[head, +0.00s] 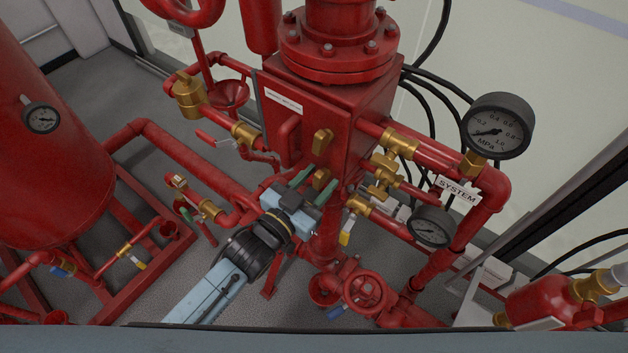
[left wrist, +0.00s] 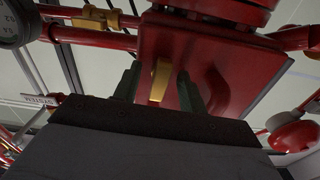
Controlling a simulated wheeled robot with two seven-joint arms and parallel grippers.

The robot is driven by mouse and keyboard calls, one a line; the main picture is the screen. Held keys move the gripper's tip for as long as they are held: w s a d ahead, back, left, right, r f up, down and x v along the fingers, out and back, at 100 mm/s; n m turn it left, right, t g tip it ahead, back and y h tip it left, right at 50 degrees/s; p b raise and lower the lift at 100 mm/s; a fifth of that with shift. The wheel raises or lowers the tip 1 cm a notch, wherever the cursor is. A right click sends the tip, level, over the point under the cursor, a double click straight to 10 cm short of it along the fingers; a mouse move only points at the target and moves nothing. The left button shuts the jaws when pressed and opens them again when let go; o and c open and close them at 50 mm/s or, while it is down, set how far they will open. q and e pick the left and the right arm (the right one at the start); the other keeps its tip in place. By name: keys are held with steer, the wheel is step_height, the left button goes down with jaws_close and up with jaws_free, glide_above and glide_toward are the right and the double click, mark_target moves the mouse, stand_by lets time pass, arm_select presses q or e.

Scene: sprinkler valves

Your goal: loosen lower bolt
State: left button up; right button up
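Two brass wing-shaped bolts sit one above the other on the front of the red valve box (head: 375,100). The upper bolt (head: 322,141) is clear of my gripper. The lower bolt (head: 321,179) lies between the green fingers of my left gripper (head: 314,186). In the left wrist view one brass bolt (left wrist: 159,82) stands between the two fingers (left wrist: 158,88), with a gap on each side. The left gripper is open and holds nothing. The gripper body hides the area below the fingers in the left wrist view. My right gripper is not in view.
A red handle (head: 288,137) stands left of the bolts. Brass valves (head: 385,165), a gauge (head: 432,226) and a SYSTEM sign (head: 458,190) crowd the right. A red handwheel (head: 365,291) is below. A red tank (head: 45,150) stands at the left.

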mark_target(315, 183)
arm_select(q)
steer(key=shift+p+v, duration=1.3)
steer(key=shift+v, duration=1.7)
steer(key=shift+a, duration=0.1)
